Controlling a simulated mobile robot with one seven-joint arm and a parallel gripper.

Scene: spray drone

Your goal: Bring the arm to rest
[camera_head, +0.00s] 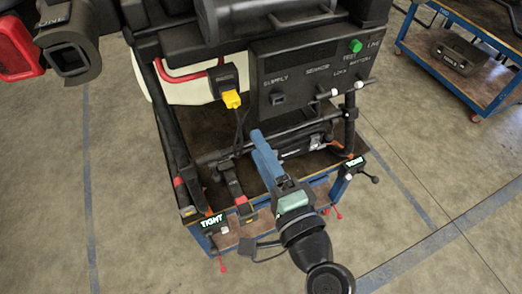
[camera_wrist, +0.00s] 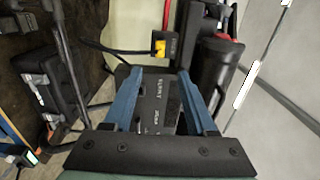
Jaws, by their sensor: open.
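My gripper (camera_head: 258,135) is in front of the spray drone's lower frame, below its dark control panel (camera_head: 300,75). In the wrist view its two blue fingers (camera_wrist: 157,75) are spread apart with nothing held between them. Part of the panel, with a sideways label, shows beyond and between the fingers. A yellow plug (camera_head: 231,99) sits at a black socket on the drone, left of the panel, with a dark cable hanging from it. The plug also shows in the wrist view (camera_wrist: 160,47). No contact between gripper and drone is visible.
The drone stands on a blue-edged workbench (camera_head: 229,238) with clamps; the left display (camera_head: 212,221) reads TIGHT, the right one (camera_head: 355,162) is too small to read. A green light (camera_head: 355,46) is on the panel. A blue cart (camera_head: 455,70) stands at upper right. Floor is clear around.

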